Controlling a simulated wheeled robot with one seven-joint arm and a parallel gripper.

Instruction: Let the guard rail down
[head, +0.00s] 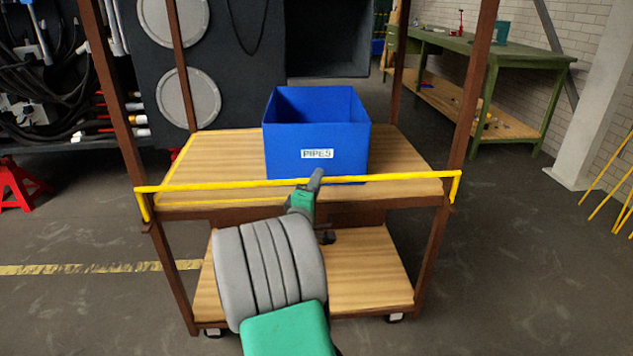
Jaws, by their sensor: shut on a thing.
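The yellow guard rail (392,180) runs level across the front of the brown-framed cart, a little above the front edge of its upper wooden shelf (225,170). Its short end arms drop to the posts at left and right. My gripper (316,182) reaches up to the middle of the rail and is shut on it. One finger shows above the bar; the other is hidden. A blue bin (317,135) labelled PIPES stands on the upper shelf behind the rail.
A lower shelf (372,270) sits beneath. A green workbench (500,60) stands at the back right and a red jack stand (18,185) at the far left. Yellow rods (610,175) lean at the right edge. The floor beside the cart is clear.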

